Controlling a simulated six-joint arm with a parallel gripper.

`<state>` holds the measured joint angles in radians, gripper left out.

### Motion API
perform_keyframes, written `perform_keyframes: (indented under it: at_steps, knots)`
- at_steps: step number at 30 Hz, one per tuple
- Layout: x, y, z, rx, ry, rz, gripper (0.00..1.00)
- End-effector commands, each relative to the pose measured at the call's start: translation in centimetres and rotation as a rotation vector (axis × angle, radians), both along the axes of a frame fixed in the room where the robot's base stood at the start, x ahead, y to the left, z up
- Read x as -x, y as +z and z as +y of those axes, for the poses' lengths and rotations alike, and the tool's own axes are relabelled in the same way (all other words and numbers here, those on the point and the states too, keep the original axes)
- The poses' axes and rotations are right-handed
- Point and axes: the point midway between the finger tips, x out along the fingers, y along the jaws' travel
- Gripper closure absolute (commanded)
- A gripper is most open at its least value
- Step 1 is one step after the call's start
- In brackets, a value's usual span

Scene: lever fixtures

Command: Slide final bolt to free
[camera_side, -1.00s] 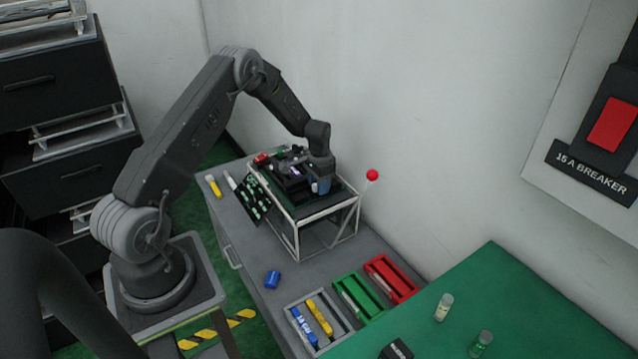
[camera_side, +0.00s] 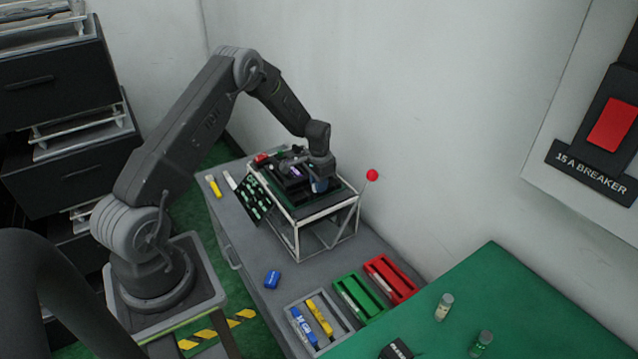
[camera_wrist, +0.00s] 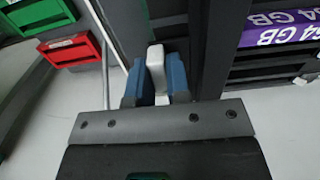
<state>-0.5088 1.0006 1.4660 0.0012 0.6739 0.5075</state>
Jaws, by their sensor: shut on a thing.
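My gripper (camera_wrist: 156,80) shows in the wrist view with its two blue fingers shut on a pale, white bolt (camera_wrist: 156,62). The bolt stands between the fingers, beside a dark upright part of the fixture. In the side view my gripper (camera_side: 319,185) is at the top of the dark fixture (camera_side: 300,202), which sits on a white-edged frame. The bolt cannot be made out in the side view, where the gripper and wrist hide it. A purple strip marked "64 GB" (camera_wrist: 281,28) lies in the dark fixture right of the fingers.
A red ball on a thin rod (camera_side: 372,175) rises beside the frame. Grey, green (camera_side: 359,299) and red (camera_side: 391,279) bins stand in front on the grey bench. A dark panel with pale green pieces (camera_side: 257,197) leans at the left.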

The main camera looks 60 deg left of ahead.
Motion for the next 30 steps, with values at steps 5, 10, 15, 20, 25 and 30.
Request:
perform_keyframes:
  at_steps: [5,10,15,20,25,30]
  knots:
    - [-0.1,0.1,-1.8,0.000,-0.003,0.000,1.00]
    - [-0.1,0.1,-4.9,0.001,-0.004,0.000,1.00]
    - [-0.1,0.0,-5.6,0.002,0.000,0.000,1.00]
    - [-0.1,0.0,-5.7,0.004,-0.001,0.001,1.00]
    - [-0.1,0.0,-5.7,0.004,-0.002,0.001,0.67]
    - [-0.1,0.0,-5.6,0.002,-0.001,0.001,0.57]
